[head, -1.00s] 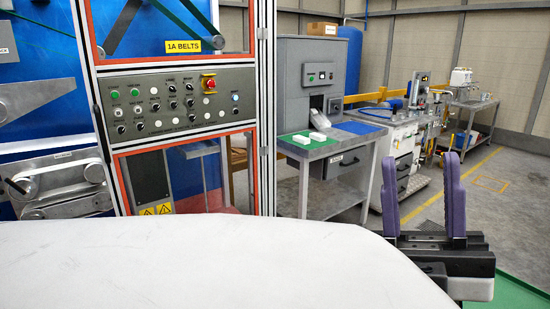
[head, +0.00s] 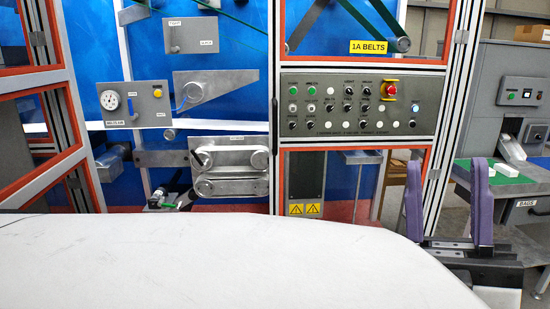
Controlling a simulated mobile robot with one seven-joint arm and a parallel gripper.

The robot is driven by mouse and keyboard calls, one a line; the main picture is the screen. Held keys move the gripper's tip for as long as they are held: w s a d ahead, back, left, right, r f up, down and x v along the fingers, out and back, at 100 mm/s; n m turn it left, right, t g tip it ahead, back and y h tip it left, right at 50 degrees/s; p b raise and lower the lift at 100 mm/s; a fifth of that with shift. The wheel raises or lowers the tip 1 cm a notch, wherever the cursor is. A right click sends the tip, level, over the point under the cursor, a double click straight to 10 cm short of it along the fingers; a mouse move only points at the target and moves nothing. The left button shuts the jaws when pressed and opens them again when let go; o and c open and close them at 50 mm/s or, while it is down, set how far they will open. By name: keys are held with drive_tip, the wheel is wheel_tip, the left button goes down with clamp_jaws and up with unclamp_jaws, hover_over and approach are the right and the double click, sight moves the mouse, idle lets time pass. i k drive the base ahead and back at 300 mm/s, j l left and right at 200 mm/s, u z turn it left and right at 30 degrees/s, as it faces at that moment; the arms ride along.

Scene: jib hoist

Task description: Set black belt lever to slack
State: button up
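A grey plate (head: 190,36) with small labels at its upper left and lower right sits on the blue machine back, upper left of centre. The upper label seems to read TIGHT; the lower is too small to be sure of. A small pale knob or pivot (head: 172,48) shows on it. Below, a metal roller unit (head: 230,172) carries a short black handle (head: 200,158) at its left; its label is unreadable, so I cannot tell which is the black belt lever. My gripper (head: 447,165) is at the right, purple fingers upright, wide apart and empty, far from both.
A control panel (head: 355,103) with a red stop button stands under the 1A BELTS sign (head: 368,47). A gauge panel (head: 134,104) is at the left. Orange-edged frame posts (head: 450,110) flank the machine opening. A bench (head: 515,185) stands at the right.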

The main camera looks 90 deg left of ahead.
sight(203, 156)
drive_tip(key=u, duration=2.3)
